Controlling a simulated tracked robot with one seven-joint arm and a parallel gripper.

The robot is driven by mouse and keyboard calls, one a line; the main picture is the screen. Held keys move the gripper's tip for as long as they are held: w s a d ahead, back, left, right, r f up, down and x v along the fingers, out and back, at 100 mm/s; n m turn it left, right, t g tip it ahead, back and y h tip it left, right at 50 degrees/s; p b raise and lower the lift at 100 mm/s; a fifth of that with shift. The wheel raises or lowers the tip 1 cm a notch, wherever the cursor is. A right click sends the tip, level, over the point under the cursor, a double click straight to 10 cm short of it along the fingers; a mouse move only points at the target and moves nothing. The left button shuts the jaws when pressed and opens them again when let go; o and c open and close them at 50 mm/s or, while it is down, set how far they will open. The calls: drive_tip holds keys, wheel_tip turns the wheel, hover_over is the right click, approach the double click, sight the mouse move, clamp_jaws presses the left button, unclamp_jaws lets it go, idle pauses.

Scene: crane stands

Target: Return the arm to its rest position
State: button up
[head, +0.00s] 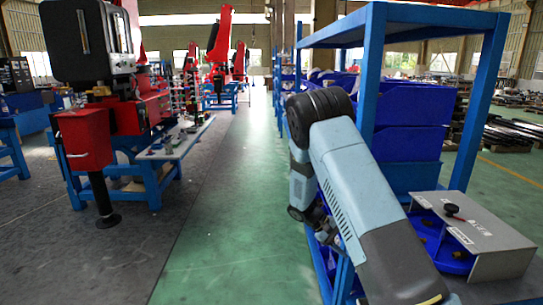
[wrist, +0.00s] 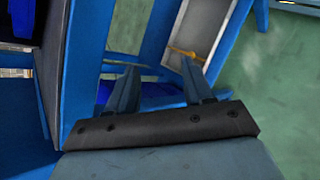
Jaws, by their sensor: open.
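My arm (head: 350,180) is grey-blue with a dark ribbed joint at its top. It rises from the lower right of the head view, bends, and drops down beside the blue rack (head: 375,70). Its lower end is partly hidden behind the upper link, and the fingers cannot be made out there. In the wrist view my gripper (wrist: 159,76) shows two dark fingers spread apart with nothing between them. The gripper is open and close to blue frame bars (wrist: 85,60).
Blue bins (head: 410,120) sit in the rack right of my arm. A grey metal box (head: 475,225) stands at the lower right. A workbench (head: 165,150) with a red and black crane stand is on the left. The green aisle floor (head: 235,200) between is clear.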

drive_tip(key=s+r+m+t+y, duration=0.25)
drive_tip(key=s+r, duration=0.35)
drive_tip(key=r, duration=0.7)
drive_tip(key=s+r+m+t+y, duration=0.15)
drive_tip(key=s+r+y, duration=0.3)
drive_tip(key=r, duration=0.85)
drive_tip(key=s+a+r+t+y, duration=0.1)
drive_tip(key=s+r, duration=0.4)
drive_tip(key=s, duration=0.6)
drive_tip(key=s+a+r+t+y, duration=0.1)
drive_tip(key=s+r+t, duration=0.3)
drive_tip(key=s, duration=0.7)
drive_tip(key=shift+s+a+r+m+y, duration=0.3)
drive_tip(key=shift+r+m+y, duration=0.1)
drive_tip(key=shift+r, duration=0.25)
